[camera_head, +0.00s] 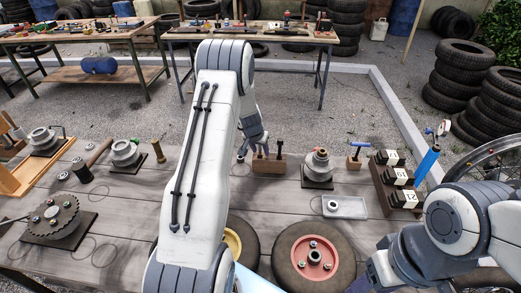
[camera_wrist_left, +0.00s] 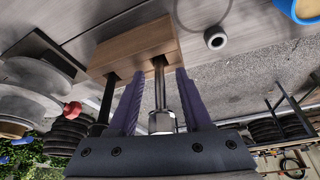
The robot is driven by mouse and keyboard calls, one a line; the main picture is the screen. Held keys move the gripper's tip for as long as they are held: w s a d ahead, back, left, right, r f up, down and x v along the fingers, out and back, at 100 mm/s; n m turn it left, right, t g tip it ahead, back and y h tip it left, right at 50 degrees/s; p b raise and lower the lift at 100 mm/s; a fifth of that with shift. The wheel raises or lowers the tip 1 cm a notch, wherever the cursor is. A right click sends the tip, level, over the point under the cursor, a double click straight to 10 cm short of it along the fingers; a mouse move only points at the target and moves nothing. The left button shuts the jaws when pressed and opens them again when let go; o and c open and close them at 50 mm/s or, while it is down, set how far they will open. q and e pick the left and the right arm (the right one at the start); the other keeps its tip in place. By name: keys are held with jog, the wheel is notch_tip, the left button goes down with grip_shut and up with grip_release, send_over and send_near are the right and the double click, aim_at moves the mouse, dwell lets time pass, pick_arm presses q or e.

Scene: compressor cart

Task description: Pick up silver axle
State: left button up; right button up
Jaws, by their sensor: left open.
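The silver axle (camera_wrist_left: 159,85) stands in a wooden block (camera_wrist_left: 135,47), as the left wrist view shows. My left gripper (camera_wrist_left: 160,76) is open, with one purple finger on each side of the axle. I cannot tell whether either finger touches it. A dark axle (camera_wrist_left: 106,98) stands in the same block, outside the fingers. In the head view the block (camera_head: 269,167) sits on the table just past my left gripper (camera_head: 250,151), and the gripper and arm hide part of that area. My right arm enters at the lower right, but its gripper is not in view.
The grey plank table (camera_head: 130,205) also holds a metal pulley on a dark plate (camera_head: 318,168), a clear tray (camera_head: 345,207), a rack of dark blocks (camera_head: 397,183) and a toothed disc (camera_head: 50,222). Wheels (camera_head: 314,262) show at the front edge.

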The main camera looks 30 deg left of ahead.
pick_arm(q)
jog(key=shift+c, duration=0.3)
grip_shut()
jog(key=shift+r, duration=0.15)
